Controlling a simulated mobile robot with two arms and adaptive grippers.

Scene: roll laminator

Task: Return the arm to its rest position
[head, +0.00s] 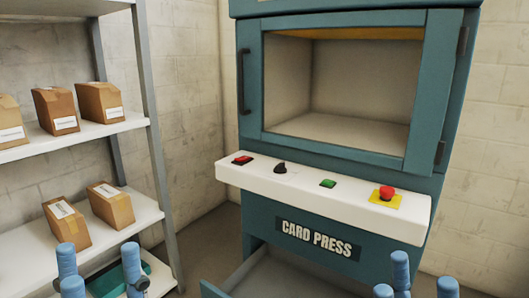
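My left gripper (100,270) is at the bottom left, in front of the lower shelf. Its blue fingers stand apart and nothing shows held between them. My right gripper (420,283) is at the bottom right edge, in front of the card press (460,120). Its blue fingers also stand apart, with nothing seen between them; its lower part is cut off by the frame. Both grippers point upward in the picture and appear clear of the press. Most of both arms is out of view.
The press has a windowed door (345,85), a white control panel (320,192) with several controls, including a red emergency button (387,193), and an open drawer (275,280) below. A teal object (120,283) lies behind my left fingers.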

